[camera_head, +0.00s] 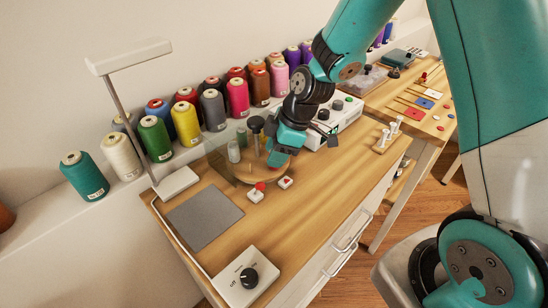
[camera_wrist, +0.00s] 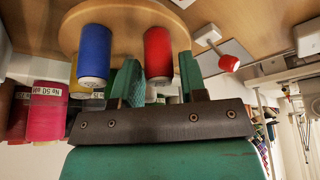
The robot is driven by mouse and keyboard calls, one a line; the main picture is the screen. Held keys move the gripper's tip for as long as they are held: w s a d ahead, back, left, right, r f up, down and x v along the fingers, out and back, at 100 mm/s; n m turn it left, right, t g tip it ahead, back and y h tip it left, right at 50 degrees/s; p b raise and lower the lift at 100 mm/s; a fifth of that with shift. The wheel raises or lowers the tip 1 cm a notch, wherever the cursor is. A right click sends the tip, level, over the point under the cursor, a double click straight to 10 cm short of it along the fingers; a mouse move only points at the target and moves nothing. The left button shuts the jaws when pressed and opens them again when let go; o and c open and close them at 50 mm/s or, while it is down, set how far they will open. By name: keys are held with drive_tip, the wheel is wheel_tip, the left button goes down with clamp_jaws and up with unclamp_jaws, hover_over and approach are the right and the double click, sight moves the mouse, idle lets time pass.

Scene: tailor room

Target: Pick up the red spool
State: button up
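In the wrist view, which looks upside down, the red spool (camera_wrist: 157,48) stands on a round wooden disc (camera_wrist: 125,14). My gripper (camera_wrist: 158,78) is open, with its two teal fingers apart. The red spool shows in the gap between the fingers, with no clear contact on either side. A blue spool (camera_wrist: 95,52) stands on the same disc, to the left of the left finger. In the head view my gripper (camera_head: 278,157) is low over the right part of the round disc (camera_head: 243,175). I cannot make out the red spool there; my gripper appears to hide it.
A red-knobbed switch (camera_head: 260,187) and a small red-button box (camera_head: 285,182) sit just in front of the disc. A white machine (camera_head: 345,112) stands close behind my gripper. Large thread cones line the ledge (camera_head: 60,215). A grey mat (camera_head: 205,218) lies front left.

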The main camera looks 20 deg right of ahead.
drive_tip(key=shift+x, duration=1.05)
drive_tip(key=shift+c, duration=0.2)
drive_tip(key=c, duration=0.6)
drive_tip(key=shift+c, duration=0.2)
drive_tip(key=shift+r, duration=0.2)
